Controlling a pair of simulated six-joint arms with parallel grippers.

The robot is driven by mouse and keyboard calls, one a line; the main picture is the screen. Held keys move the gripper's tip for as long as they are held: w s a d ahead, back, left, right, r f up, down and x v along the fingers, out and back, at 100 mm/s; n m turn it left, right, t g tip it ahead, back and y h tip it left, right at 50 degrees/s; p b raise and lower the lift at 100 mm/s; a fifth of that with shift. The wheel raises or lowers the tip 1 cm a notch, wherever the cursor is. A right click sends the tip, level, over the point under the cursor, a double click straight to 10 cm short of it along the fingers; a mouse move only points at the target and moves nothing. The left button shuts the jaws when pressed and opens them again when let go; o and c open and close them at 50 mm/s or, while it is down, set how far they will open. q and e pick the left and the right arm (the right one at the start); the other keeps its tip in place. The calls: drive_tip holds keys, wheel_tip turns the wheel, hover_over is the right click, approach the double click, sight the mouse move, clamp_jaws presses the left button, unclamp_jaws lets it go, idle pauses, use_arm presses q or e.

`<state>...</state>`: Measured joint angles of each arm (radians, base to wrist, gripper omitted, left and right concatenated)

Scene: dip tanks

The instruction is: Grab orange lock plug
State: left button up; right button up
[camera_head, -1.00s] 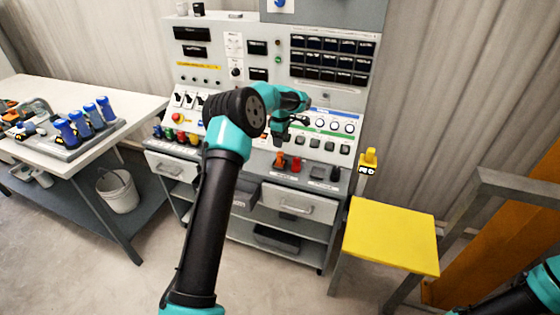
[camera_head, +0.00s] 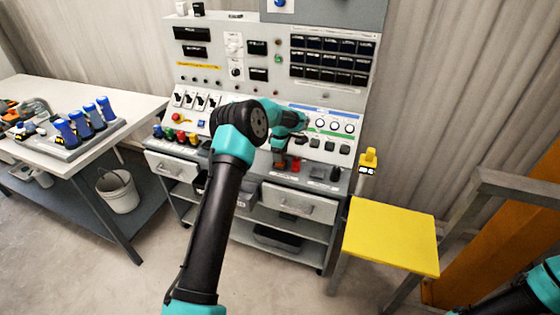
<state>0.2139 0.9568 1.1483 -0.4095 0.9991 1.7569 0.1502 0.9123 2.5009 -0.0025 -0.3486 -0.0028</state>
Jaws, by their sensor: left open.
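The orange lock plug (camera_head: 280,164) stands on the ledge at the front of the grey control panel, and its upper part is partly covered by my gripper. My left gripper (camera_head: 279,150) is open, with its fingers pointing down at the plug's top. I cannot tell whether the fingers touch the plug or stand around it. My right arm shows only at the lower right corner; its gripper is out of view.
A red plug (camera_head: 296,164) stands close to the right of the orange one. Dark plugs (camera_head: 318,172) stand farther right. Several coloured plugs (camera_head: 170,133) line the ledge's left part. A yellow stool (camera_head: 392,236) stands at the front right.

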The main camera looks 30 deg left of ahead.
use_arm(q)
drive_tip(key=shift+a+f, duration=0.1)
drive_tip(key=shift+f, duration=1.4)
drive_tip(key=c, duration=1)
